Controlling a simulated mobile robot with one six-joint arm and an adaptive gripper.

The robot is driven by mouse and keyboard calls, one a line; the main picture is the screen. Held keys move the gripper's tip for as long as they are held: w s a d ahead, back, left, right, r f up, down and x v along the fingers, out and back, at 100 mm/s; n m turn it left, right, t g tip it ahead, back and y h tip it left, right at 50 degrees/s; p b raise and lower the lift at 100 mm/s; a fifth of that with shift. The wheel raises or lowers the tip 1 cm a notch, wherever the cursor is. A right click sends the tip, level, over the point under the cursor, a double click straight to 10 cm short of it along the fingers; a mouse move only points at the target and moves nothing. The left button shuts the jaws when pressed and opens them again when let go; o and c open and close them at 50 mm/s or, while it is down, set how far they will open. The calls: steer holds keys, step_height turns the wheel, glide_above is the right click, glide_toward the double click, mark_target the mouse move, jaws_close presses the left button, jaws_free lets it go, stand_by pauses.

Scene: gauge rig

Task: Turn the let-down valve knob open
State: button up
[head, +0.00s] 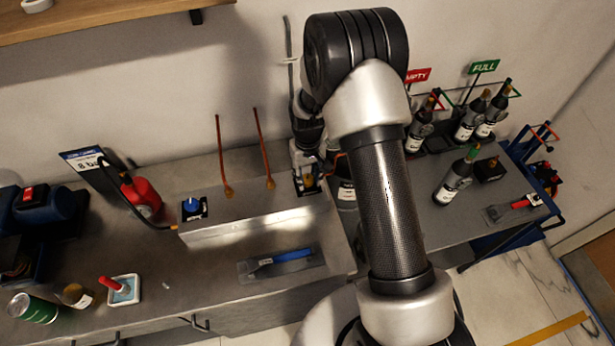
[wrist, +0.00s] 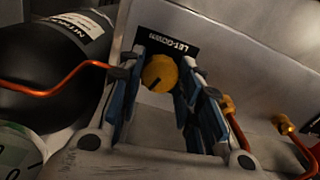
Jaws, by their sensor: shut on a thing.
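The let-down valve knob (wrist: 160,72) is yellow-orange and round, with a dark mark toward its lower left in the wrist view. It sits on a black plate lettered LET-DOWN (wrist: 172,44) on the grey panel. My gripper (wrist: 162,76) has its blue-padded fingers on either side of the knob and is shut on it. In the head view the knob (head: 309,181) shows small at the right end of the grey box (head: 255,222), with my gripper just above it. My arm hides much of the area to the right.
Orange copper tubes (head: 263,150) rise from the box's top. A blue knob (head: 192,205) sits at its left end. A dark cylinder (wrist: 45,75) lies close left of my gripper in the wrist view. Several bottles (head: 457,180) stand on the right table.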

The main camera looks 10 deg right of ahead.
mark_target(308, 179)
steer(key=shift+n+b, duration=0.3)
steer(key=shift+n, duration=1.6)
steer(key=o, duration=1.1)
steer(key=shift+r, duration=0.15)
step_height(308, 179, up, 12)
steer(key=shift+f, duration=0.1)
